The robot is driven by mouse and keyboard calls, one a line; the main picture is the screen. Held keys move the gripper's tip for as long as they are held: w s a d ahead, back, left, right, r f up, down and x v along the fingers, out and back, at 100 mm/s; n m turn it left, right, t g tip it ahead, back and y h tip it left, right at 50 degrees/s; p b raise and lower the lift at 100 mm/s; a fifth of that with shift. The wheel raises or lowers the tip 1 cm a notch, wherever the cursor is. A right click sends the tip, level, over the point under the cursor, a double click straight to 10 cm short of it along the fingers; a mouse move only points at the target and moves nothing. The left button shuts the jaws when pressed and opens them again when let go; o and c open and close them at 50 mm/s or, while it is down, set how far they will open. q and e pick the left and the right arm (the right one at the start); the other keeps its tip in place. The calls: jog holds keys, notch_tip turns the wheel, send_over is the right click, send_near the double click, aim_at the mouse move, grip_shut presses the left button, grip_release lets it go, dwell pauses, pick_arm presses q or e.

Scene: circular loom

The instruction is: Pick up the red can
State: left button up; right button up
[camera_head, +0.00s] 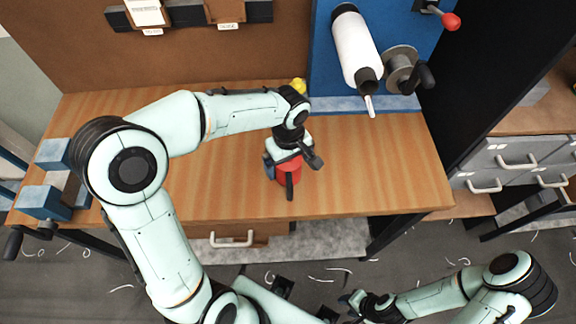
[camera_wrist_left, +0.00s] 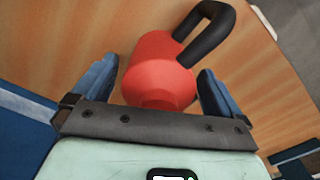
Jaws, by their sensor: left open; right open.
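The red can (camera_head: 290,172) stands on the wooden workbench (camera_head: 375,170), near the middle of its front half. It has a black handle (camera_head: 289,190) or spout on the side toward me. In the left wrist view the red can (camera_wrist_left: 158,72) lies between the two blue fingers, with its black handle (camera_wrist_left: 207,35) curving to the upper right. My left gripper (camera_head: 290,160) is open around the can, and gaps show beside it. The head view hides part of the can behind the gripper. My right gripper (camera_head: 362,303) is low at the front, away from the bench.
A small yellow object (camera_head: 298,86) stands at the bench's back edge. A blue panel with a white cylinder (camera_head: 357,50) and a grey spool (camera_head: 402,70) rises behind. A blue vise (camera_head: 45,200) is at the bench's left end. The bench's right part is clear.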

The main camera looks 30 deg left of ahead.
pick_arm(q)
jog(key=shift+f, duration=0.9)
jog(key=c, duration=1.2)
jog(key=shift+w+r, duration=0.1)
jog(key=shift+r, duration=0.15)
notch_tip(320, 180, up, 20)
jog(key=p, duration=0.2)
jog(key=shift+p, duration=0.3)
pick_arm(e)
jog(key=w+r, duration=0.3)
jog(key=shift+r, duration=0.2)
